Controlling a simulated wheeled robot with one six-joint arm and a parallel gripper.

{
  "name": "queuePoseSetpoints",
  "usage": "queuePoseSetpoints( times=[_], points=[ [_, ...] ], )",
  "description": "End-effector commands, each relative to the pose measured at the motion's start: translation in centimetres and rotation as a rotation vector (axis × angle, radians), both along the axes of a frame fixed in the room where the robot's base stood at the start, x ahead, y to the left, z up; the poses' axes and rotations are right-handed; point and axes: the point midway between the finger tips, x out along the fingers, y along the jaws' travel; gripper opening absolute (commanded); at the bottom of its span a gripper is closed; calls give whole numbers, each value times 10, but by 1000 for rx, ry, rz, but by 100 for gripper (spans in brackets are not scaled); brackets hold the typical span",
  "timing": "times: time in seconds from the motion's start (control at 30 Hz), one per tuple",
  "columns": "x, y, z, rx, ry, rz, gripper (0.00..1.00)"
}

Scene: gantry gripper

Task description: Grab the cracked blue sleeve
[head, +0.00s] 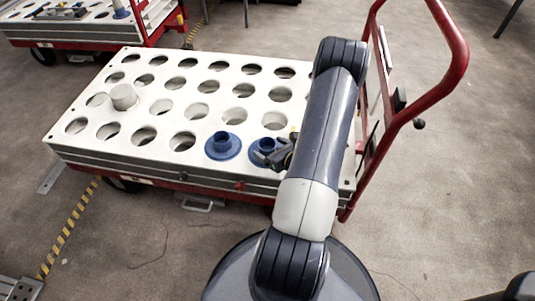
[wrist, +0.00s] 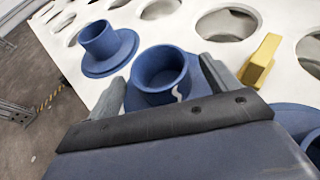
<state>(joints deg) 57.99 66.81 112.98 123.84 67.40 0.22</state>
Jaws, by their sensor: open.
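The cracked blue sleeve (wrist: 161,72) is a flanged ring with a pale crack mark on its side, upright on the white cart top in the wrist view. My gripper (wrist: 162,70) is open, with one finger on each side of the sleeve's collar. I cannot tell whether either finger touches it. In the head view this sleeve (head: 258,158) is partly hidden by my gripper (head: 282,155). A second blue sleeve (head: 222,146) without a visible crack stands to its left, also in the wrist view (wrist: 103,45).
Another blue part (wrist: 298,122) shows at the lower right of the wrist view. A yellow piece (wrist: 260,60) stands right of my gripper. A pale cylinder (head: 123,97) stands on the holed cart top (head: 95,146). A red handle (head: 452,65) rises at the right.

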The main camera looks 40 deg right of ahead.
Motion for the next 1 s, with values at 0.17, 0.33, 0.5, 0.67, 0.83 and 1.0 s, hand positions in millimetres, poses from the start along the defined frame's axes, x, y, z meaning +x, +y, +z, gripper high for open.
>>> queuePoseSetpoints(
  times=[0.17, 0.33, 0.5, 0.67, 0.83, 1.0],
  points=[
    [25, 0, -10, -2, 0, 4, 83],
    [35, 0, -13, -1, 0, 2, 83],
    [35, -1, -13, -1, 0, 0, 83],
    [35, -1, -13, -1, 0, 0, 72],
    [35, -1, -13, -1, 0, 0, 58],
    [35, -1, -13, -1, 0, 1, 44]
  ],
)
